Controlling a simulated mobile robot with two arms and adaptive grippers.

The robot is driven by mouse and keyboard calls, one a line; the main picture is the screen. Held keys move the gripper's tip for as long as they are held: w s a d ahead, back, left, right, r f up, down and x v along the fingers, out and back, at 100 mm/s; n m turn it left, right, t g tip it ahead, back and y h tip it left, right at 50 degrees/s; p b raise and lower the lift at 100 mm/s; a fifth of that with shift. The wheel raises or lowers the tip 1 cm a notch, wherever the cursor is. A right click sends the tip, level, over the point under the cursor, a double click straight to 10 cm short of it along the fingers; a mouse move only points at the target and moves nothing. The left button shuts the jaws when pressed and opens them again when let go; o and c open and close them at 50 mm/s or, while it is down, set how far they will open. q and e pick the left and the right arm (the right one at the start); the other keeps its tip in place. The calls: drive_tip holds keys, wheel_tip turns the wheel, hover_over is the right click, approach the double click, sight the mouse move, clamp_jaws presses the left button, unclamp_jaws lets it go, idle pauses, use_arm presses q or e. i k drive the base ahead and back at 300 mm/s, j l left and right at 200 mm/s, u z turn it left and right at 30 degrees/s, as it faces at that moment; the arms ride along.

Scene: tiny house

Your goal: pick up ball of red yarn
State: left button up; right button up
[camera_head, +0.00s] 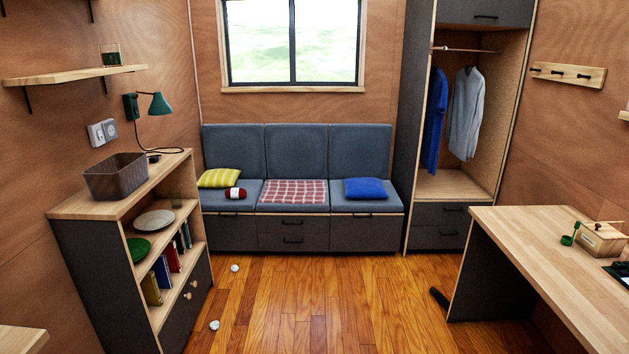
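The ball of red yarn (236,193), dark red with a pale band around it, lies on the left seat of the grey-blue sofa (231,227) at the back of the room. It is just in front of a yellow striped pillow (219,178) and left of a red and white checked cloth (294,191). Nothing covers it. Neither of my grippers shows in the head view.
Wooden floor (310,305) lies open before the sofa, with two small white balls (235,267) (214,325) at left. A shelf unit (95,270) stands at left, a desk (540,235) at right. A dark object (439,298) lies by the desk.

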sight(233, 193)
drive_tip(key=i+l, duration=0.1)
drive_tip(key=i, duration=1)
drive_tip(key=i+l, duration=0.1)
drive_tip(key=i, duration=1.05)
